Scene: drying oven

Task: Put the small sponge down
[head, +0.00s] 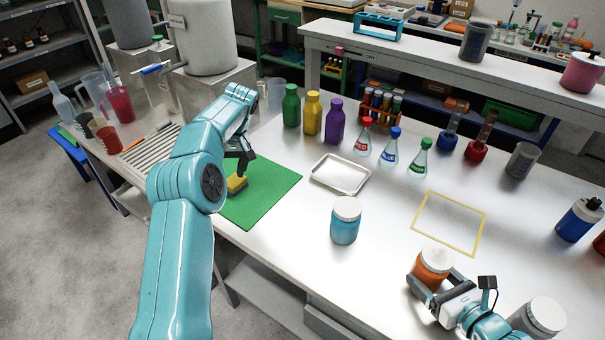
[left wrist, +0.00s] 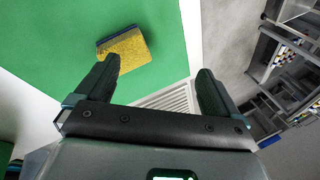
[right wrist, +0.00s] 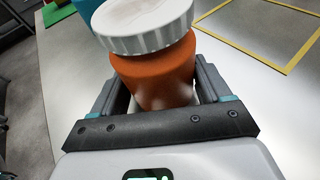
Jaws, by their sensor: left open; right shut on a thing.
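The small sponge (head: 237,184), yellow with a dark side, lies on the green mat (head: 268,205) near its left edge. In the left wrist view the sponge (left wrist: 126,50) rests on the mat (left wrist: 60,55), beyond the fingertips. My left gripper (head: 243,168) is open and empty, just above and beside the sponge; its fingers also show in the left wrist view (left wrist: 158,75). My right gripper (head: 437,290) is shut on an orange jar with a white lid (head: 432,268). The right wrist view shows this jar (right wrist: 155,80) between the fingers.
A blue jar (head: 345,226) and a white tray (head: 340,174) stand right of the mat. Bottles (head: 312,113) and flasks (head: 391,147) line the back. A yellow outlined rectangle (head: 447,222) on the table is empty. A grey drainer (head: 150,150) lies left of the mat.

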